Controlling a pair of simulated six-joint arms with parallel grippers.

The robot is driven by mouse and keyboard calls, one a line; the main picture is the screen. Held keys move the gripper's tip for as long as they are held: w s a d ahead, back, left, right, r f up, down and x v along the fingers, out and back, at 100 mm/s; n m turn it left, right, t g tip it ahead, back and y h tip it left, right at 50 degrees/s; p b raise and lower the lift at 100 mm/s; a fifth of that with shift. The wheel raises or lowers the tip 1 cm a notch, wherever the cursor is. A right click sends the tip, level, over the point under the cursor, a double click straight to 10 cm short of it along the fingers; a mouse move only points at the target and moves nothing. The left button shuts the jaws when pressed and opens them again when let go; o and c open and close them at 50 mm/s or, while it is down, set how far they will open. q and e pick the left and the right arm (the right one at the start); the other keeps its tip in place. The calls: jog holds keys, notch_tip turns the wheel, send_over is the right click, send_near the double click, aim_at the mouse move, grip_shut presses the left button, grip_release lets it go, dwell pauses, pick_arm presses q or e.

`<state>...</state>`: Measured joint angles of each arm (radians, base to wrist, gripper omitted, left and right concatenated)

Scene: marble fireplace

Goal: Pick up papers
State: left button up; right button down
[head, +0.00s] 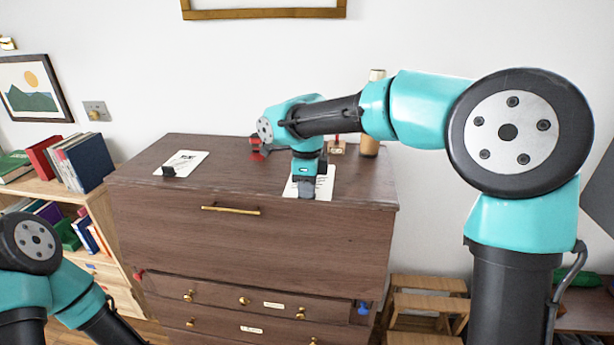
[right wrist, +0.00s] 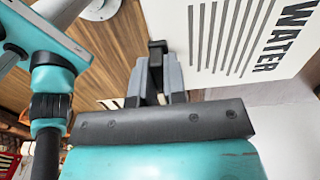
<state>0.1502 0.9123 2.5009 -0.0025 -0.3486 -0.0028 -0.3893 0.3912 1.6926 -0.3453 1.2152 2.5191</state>
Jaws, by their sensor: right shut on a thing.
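Two white printed papers are at the dresser top. One paper (head: 187,161) lies at the left, with a small black clip-like piece (head: 168,171) at its lower left corner. The other paper (head: 325,184) is at the right, partly hidden by my right gripper (head: 306,190). In the right wrist view this paper (right wrist: 222,40) fills the upper right and reads "WATER". There my right gripper (right wrist: 158,75) is shut on a black clip (right wrist: 157,48) beside the paper's edge. Whether the paper touches the wood is unclear. My left gripper is out of view; only its arm shows.
The papers are on a dark wooden dresser (head: 150,152) with brass handles. A red item (head: 257,147) and a tan bottle-like object (head: 370,140) stand at its back. A bookshelf (head: 105,215) is at the left, wooden steps (head: 430,300) at the right. The dresser top's middle is clear.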

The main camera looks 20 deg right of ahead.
jog(key=s, duration=0.2)
jog(key=s+a, duration=0.1)
jog(key=s, duration=0.1)
jog(key=shift+s+a+r, duration=0.2)
jog(key=shift+s, duration=0.15)
